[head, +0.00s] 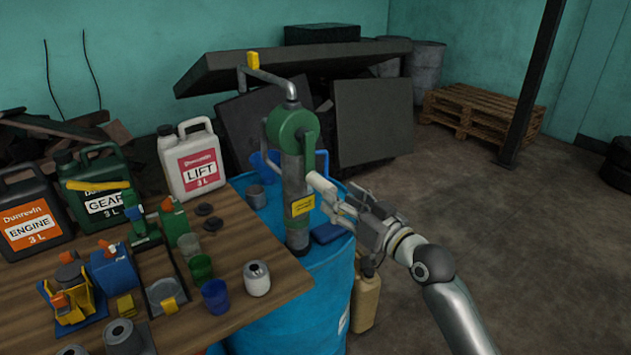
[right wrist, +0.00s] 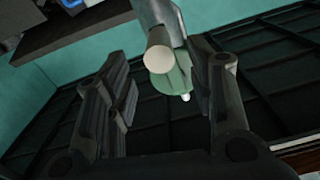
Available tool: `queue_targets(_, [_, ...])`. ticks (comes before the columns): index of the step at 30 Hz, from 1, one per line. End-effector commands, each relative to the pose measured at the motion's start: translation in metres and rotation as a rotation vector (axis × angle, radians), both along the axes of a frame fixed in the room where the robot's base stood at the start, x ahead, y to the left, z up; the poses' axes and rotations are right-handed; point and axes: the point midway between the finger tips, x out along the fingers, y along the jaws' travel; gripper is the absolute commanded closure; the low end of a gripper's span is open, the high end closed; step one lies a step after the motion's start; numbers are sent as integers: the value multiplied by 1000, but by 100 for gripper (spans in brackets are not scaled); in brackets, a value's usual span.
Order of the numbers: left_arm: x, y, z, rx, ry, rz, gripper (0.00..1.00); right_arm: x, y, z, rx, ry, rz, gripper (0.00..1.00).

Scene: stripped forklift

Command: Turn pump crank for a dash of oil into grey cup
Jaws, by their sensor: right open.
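The pump stands upright on the blue drum (head: 335,275), with a green head (head: 292,126) and a grey column. The pale crank handle (head: 319,186) sticks out at the column's right. My right gripper (head: 345,210) is open at this handle. In the right wrist view the handle's round end (right wrist: 159,52) shows between the spread fingers, not clasped. A grey cup (head: 255,196) stands left of the column; another greyish cup (head: 190,244) stands on the table. Their contents are unclear. My left gripper is out of view.
The wooden table (head: 255,318) at left holds oil canisters, a green cup (head: 200,268), a blue cup (head: 215,296) and tools. A tan jug (head: 366,300) stands beside the drum. Dark panels stand behind the pump.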

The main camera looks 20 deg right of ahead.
Motion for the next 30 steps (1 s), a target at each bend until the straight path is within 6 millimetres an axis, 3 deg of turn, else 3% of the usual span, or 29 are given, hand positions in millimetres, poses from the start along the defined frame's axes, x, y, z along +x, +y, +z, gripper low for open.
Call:
queue_targets(6, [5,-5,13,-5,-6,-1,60,35,13,3,3,0,0,50])
queue_targets(15, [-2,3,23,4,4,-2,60,77,28,1,1,1,-2,50])
queue_targets(21, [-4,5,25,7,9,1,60,90,33,0,0,1,-1,50])
queue_targets(30, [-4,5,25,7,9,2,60,93,34,-1,0,1,-2,50])
